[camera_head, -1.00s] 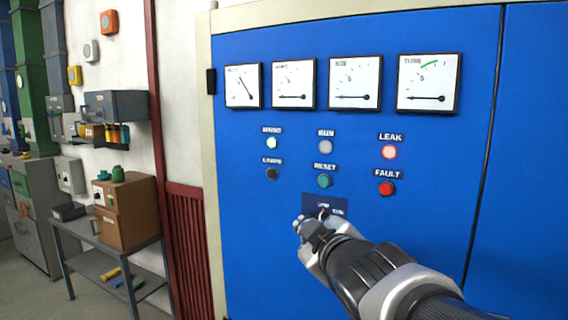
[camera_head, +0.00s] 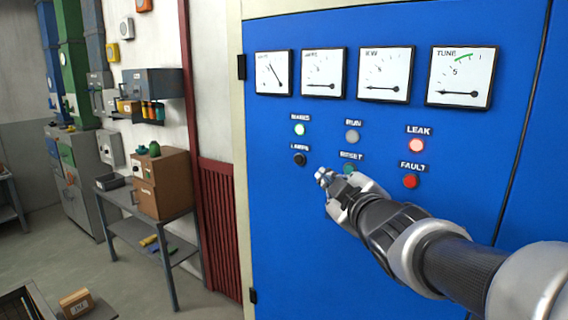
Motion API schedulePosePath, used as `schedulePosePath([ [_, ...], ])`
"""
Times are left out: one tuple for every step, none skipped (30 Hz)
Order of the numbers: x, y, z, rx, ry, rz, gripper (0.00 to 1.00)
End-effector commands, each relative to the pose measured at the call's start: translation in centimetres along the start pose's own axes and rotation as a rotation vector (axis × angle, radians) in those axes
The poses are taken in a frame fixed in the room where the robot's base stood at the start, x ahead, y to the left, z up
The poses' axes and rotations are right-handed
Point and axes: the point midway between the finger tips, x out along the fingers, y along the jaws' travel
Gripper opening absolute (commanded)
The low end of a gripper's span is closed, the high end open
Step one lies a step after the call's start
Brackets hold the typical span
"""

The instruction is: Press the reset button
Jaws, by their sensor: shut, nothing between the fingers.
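The green reset button (camera_head: 348,168) sits under the RESET label (camera_head: 351,156) on the blue cabinet front (camera_head: 300,220). Its lower part is hidden behind my gripper. My gripper (camera_head: 323,176) is shut and empty, its tip just left of and below the button in the picture. I cannot tell whether the gripper touches the panel. The black LAMPS button (camera_head: 299,159) is up and left of the tip.
The red FAULT button (camera_head: 411,181) and lit LEAK lamp (camera_head: 416,145) are at right. The RUN lamp (camera_head: 352,137) is above RESET. Gauges (camera_head: 385,75) line the top. A side table (camera_head: 128,228) with a brown box (camera_head: 160,182) stands left.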

Motion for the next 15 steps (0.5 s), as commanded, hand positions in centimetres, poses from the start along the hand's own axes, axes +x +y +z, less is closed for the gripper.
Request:
schedulePosePath([
  [0.6, 0.6, 0.4, 0.001, -0.005, -0.002, 0.0],
  [0.9, 0.9, 0.5, 0.001, -0.004, -0.001, 0.0],
  [1.3, 1.2, 0.9, 0.002, -0.005, -0.001, 0.0],
  [1.6, 1.4, 1.0, 0.002, -0.004, 0.0, 0.0],
  [1.9, 1.6, 1.3, 0.002, -0.004, -0.001, 0.0],
  [2.2, 1.9, 1.6, 0.002, -0.004, -0.001, 0.0],
  [2.5, 2.0, 1.8, 0.002, -0.004, -0.001, 0.0],
  [2.8, 2.2, 2.0, 0.002, -0.003, 0.0, 0.0],
  [3.1, 2.4, 2.2, 0.002, -0.002, 0.0, 0.0],
  [3.3, 2.5, 2.4, 0.002, -0.002, 0.0, 0.0],
  [3.5, 2.6, 2.5, 0.002, -0.003, -0.001, 0.0],
  [3.7, 2.8, 2.7, 0.001, -0.002, 0.0, 0.0],
  [3.9, 2.9, 2.8, 0.001, -0.002, 0.0, 0.0],
  [4.0, 3.0, 2.9, 0.0, -0.001, 0.0, 0.0],
  [4.1, 3.1, 3.0, 0.0, -0.001, 0.0, 0.0],
])
